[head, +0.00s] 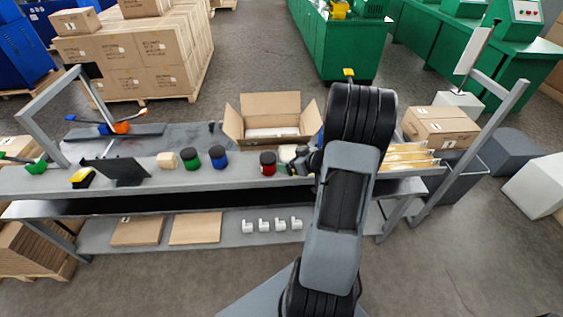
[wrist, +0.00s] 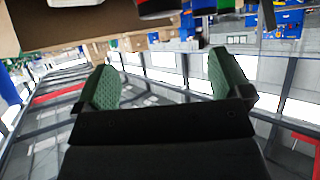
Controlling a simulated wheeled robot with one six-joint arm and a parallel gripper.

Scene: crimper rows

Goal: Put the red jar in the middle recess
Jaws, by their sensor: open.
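The red jar (head: 267,163) has a dark lid and stands upright near the front edge of the grey bench (head: 140,182). It also shows at the top edge of the wrist view, where a red and black part (wrist: 158,8) is cut off. My gripper (head: 289,164) is just right of the red jar, apart from it. In the wrist view my gripper (wrist: 168,82) has its two green-padded fingers spread, with nothing between them. I cannot make out a middle recess; my arm covers part of the bench to the right.
A pale round thing (head: 287,152) is by my gripper. Yellowish slats (head: 408,158) lie right of my arm.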

